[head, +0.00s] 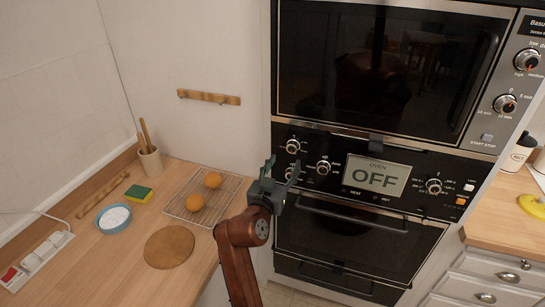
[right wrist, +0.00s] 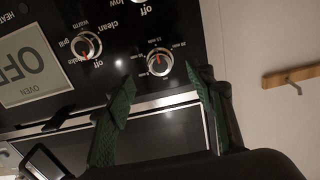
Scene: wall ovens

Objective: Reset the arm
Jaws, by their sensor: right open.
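My right arm rises from the bottom of the head view. Its gripper (head: 281,178) is open and empty, raised in front of the oven's left edge, near the knobs. In the right wrist view the two green fingers (right wrist: 160,92) stand apart, with the oven control panel behind them. A timer knob (right wrist: 160,62) shows between the fingers, and I cannot tell whether they touch it. The wall oven (head: 350,225) has a display (head: 376,178) reading OFF. Its door looks closed. My left gripper is not in view.
A microwave (head: 385,65) is above the oven. The left counter holds a wire rack (head: 178,210) with oranges, a round board (head: 169,246), a blue bowl (head: 114,218), a sponge (head: 138,193), and a utensil cup (head: 151,163). A wooden hook rail (head: 209,97) is on the wall.

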